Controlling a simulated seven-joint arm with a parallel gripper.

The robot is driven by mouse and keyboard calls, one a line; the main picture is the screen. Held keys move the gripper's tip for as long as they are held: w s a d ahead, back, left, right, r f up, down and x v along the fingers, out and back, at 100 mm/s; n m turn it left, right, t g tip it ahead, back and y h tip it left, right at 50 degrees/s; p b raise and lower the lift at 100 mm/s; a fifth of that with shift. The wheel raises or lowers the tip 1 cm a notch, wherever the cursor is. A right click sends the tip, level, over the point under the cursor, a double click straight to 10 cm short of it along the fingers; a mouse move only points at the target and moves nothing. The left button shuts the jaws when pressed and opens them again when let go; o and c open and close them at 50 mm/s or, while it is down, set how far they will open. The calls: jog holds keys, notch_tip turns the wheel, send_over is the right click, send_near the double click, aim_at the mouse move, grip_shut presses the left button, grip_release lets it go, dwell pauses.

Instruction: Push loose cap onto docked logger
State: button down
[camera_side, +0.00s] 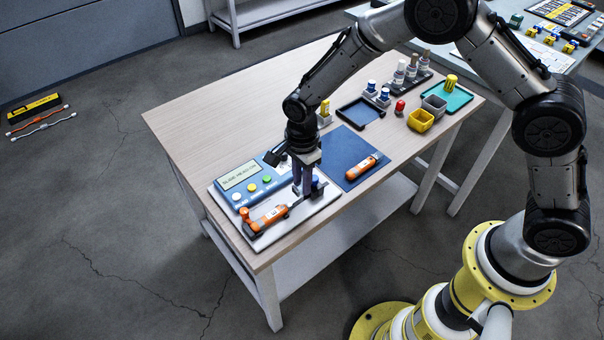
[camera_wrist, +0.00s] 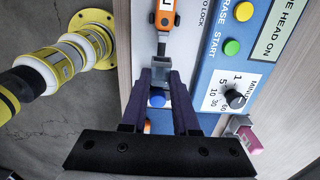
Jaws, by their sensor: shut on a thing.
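The docked logger (camera_side: 268,217) is orange with a white label and lies on the white plate (camera_side: 255,243) in front of the blue console. In the wrist view the logger (camera_wrist: 166,18) is at the top, its narrow grey end pointing at my fingers. My gripper (camera_side: 304,188) points down over the right part of the plate. In the wrist view my gripper (camera_wrist: 160,72) is shut on a small grey piece, seemingly the loose cap (camera_wrist: 161,62), in line with the logger. The fingers hide most of it. I cannot tell whether it touches the logger's end.
The blue console (camera_side: 240,178) with coloured buttons stands close behind the plate. A blue knob (camera_side: 317,183) is just right of my fingers. Another orange logger (camera_side: 361,167) lies on the blue mat (camera_side: 345,148).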

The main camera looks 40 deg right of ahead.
aim_at(294, 205)
jog(key=shift+f, duration=1.9)
jog(key=shift+a, duration=1.25)
dwell(1.4)
jog(key=c, duration=0.6)
grip_release()
jog(key=shift+o, duration=0.4)
jog(key=shift+o, duration=0.8)
jog(key=shift+r, duration=0.65)
jog(key=shift+r, duration=2.9)
